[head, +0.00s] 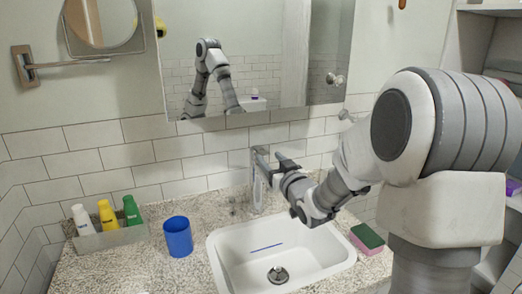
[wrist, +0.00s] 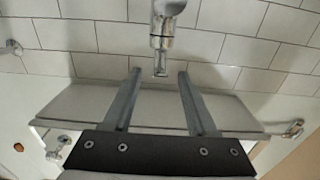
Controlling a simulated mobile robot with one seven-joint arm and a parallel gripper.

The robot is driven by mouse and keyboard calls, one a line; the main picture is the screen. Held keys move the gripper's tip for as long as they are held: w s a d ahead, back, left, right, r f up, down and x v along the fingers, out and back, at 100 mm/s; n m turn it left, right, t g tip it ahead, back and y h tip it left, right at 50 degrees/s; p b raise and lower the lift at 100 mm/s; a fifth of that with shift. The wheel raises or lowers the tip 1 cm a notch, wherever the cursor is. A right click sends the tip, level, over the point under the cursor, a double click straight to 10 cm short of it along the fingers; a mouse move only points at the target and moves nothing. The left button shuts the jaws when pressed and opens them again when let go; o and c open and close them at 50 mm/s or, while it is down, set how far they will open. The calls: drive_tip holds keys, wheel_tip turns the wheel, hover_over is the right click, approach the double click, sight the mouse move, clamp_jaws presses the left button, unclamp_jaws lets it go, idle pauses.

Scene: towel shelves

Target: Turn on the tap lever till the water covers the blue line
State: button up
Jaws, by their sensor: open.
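The chrome tap (head: 256,190) stands behind the white sink (head: 222,262). It also shows in the wrist view (wrist: 168,12) at the top, with its lever (wrist: 161,65) pointing down between the fingertips. My gripper (head: 274,160) is open beside the top of the tap. In the wrist view, my gripper (wrist: 159,73) has its two grey fingers apart, one on each side of the lever's end; contact cannot be told. I see no water in the basin or flowing.
A blue cup (head: 178,237) and a grey tray (head: 112,237) with three bottles stand left of the sink. A green and pink sponge (head: 367,237) lies to the right. A mirror cabinet (head: 245,70) hangs above; a round mirror (head: 103,24) is at upper left.

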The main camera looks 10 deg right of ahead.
sight(262, 150)
drive_tip(key=w, duration=0.2)
drive_tip(key=w+a, duration=0.1)
drive_tip(key=w, duration=0.4)
drive_tip(key=shift+w+a, duration=0.15)
drive_tip(key=shift+a, duration=0.1)
clamp_jaws()
idle(1.1)
